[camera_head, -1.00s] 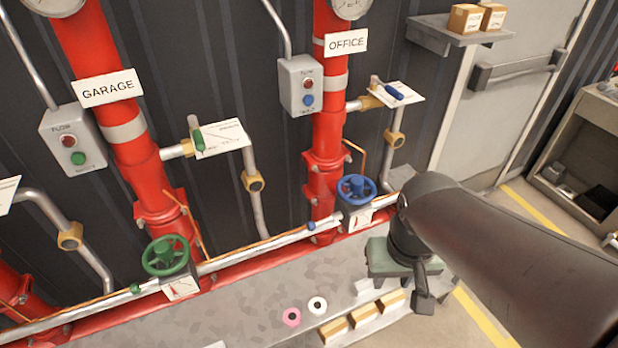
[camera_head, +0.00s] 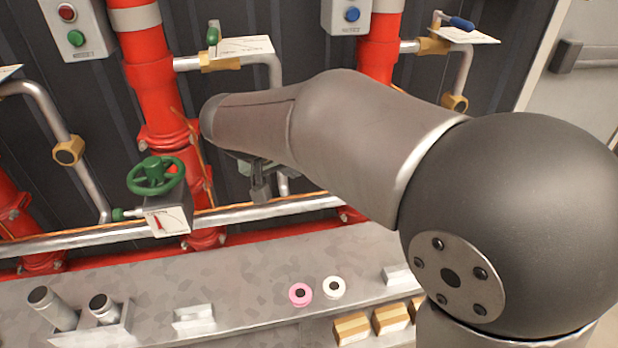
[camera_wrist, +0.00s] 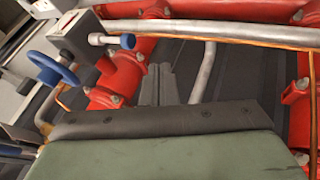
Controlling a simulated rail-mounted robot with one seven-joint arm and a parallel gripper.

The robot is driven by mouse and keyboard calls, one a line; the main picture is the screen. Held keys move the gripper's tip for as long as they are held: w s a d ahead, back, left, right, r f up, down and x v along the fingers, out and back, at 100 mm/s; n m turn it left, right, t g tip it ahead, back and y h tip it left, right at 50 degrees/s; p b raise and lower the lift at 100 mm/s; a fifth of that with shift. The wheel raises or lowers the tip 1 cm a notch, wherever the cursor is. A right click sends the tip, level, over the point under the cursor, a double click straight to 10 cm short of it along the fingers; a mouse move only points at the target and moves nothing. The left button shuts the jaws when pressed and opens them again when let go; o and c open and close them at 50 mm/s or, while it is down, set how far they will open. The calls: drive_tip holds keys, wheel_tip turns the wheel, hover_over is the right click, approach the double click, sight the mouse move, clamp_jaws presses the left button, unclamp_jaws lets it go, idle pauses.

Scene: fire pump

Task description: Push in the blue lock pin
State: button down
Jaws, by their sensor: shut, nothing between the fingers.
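The blue lock pin (camera_wrist: 127,41) shows in the wrist view as a blue knob on a short pale shaft, sticking out sideways from the valve box (camera_wrist: 75,36). The blue handwheel (camera_wrist: 50,68) is on the far side of that box. My gripper (camera_wrist: 158,70) is shut and empty, with its fingertips below and right of the pin in the picture and apparently apart from it. In the head view my gripper (camera_head: 261,196) shows partly below my arm. My arm hides the blue handwheel and pin there.
A silver pipe (camera_wrist: 220,35) with an orange cable runs across near the pin, with red pipes (camera_wrist: 108,92) close by. The green handwheel (camera_head: 156,175) stands left of my gripper. A grey bench (camera_head: 240,285) bears pink and white rolls.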

drive_tip(key=w+d+f, duration=0.5)
drive_tip(key=d+f, duration=0.2)
drive_tip(key=shift+w, duration=0.25)
